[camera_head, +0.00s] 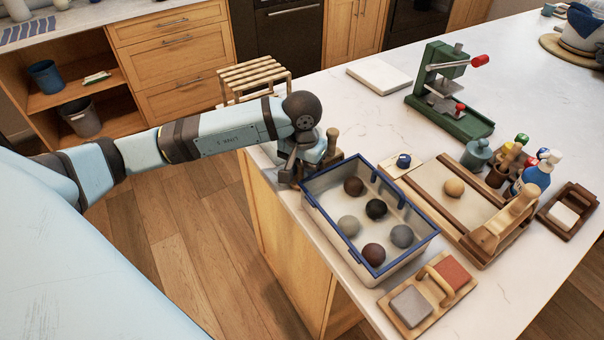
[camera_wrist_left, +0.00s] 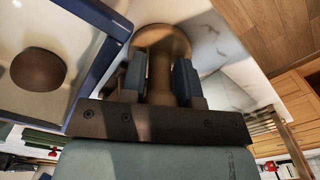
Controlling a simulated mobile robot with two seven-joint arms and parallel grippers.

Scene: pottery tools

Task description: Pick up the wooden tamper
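The wooden tamper (camera_head: 332,141) stands on the counter beside the far left corner of the blue-rimmed bin, partly hidden by my left gripper (camera_head: 306,168) in the head view. In the left wrist view, the tamper's round wooden disc (camera_wrist_left: 162,39) and its narrower shaft show. The shaft is between the two dark fingers of my left gripper (camera_wrist_left: 160,82), with a finger close against each side and no clear gap. The disc appears to rest on the pale counter. My right gripper is in neither view.
The blue-rimmed bin (camera_head: 311,196) with several clay balls is right beside my left gripper. A wooden block tool (camera_head: 407,306), a framed board (camera_head: 430,176) and a green press (camera_head: 462,122) stand farther right. A slatted rack (camera_head: 254,74) is behind my arm.

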